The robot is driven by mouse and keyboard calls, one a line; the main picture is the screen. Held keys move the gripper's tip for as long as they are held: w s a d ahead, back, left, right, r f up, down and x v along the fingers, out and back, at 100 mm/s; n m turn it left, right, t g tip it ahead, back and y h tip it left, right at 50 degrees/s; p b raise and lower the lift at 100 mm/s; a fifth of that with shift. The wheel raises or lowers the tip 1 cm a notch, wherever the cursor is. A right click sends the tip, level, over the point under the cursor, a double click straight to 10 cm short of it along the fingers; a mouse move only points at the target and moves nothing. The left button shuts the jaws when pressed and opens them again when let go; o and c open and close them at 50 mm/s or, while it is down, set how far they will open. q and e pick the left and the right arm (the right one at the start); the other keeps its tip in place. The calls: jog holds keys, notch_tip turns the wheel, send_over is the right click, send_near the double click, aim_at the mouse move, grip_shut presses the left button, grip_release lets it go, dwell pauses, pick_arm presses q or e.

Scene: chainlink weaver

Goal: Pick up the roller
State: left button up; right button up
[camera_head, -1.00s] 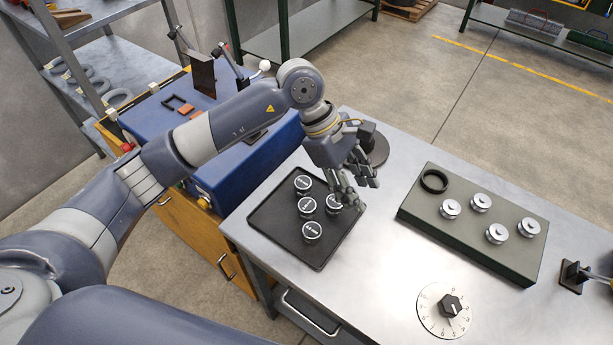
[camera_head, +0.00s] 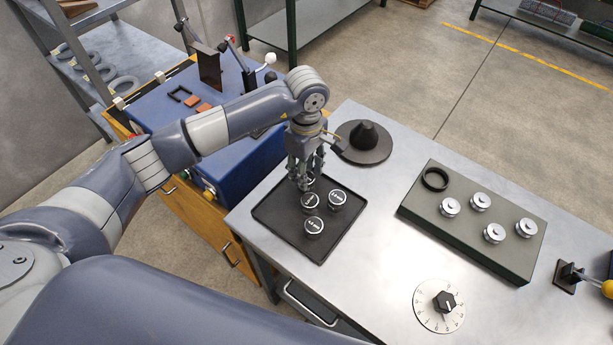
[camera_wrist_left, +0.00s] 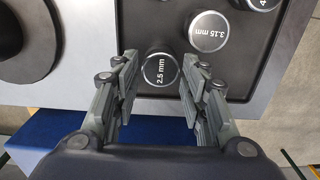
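Several dark rollers with labelled round tops stand upright in a black tray (camera_head: 277,218). In the head view, one roller (camera_head: 337,199) is at the right, one (camera_head: 314,227) at the front, one (camera_head: 310,202) in the middle, and another is partly hidden behind my fingers. My left gripper (camera_head: 303,183) points down over the tray's back part. In the left wrist view its open fingers (camera_wrist_left: 160,78) are on either side of the roller marked 2.5 mm (camera_wrist_left: 161,69); I cannot tell whether they touch it. My right gripper is not in view.
A dark cone-topped disc (camera_head: 366,142) stands behind the tray. A green block (camera_head: 470,235) with silver rollers and a black ring is at the right. A dial (camera_head: 440,305) lies in front. A blue machine (camera_head: 230,165) is at the left. The table between tray and block is clear.

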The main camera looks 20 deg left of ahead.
pick_arm(q)
notch_tip(320, 180, down, 2)
jog(key=shift+s+p, duration=0.1)
jog(key=shift+p, duration=0.25)
jog(key=shift+f, duration=0.45)
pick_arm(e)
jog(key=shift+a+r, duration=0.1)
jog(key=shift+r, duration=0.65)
pick_arm(q)
grip_shut()
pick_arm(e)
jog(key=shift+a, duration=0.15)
pick_arm(q)
jog(key=shift+r, duration=0.1)
jog(key=shift+w+r, duration=0.2)
jog(key=shift+r, duration=0.1)
notch_tip(320, 180, up, 8)
jog(key=b, duration=0.3)
jog(key=shift+r+b, duration=0.25)
jog(key=shift+b, duration=0.05)
jog(key=shift+s+r, duration=0.1)
jog(key=shift+r, duration=0.35)
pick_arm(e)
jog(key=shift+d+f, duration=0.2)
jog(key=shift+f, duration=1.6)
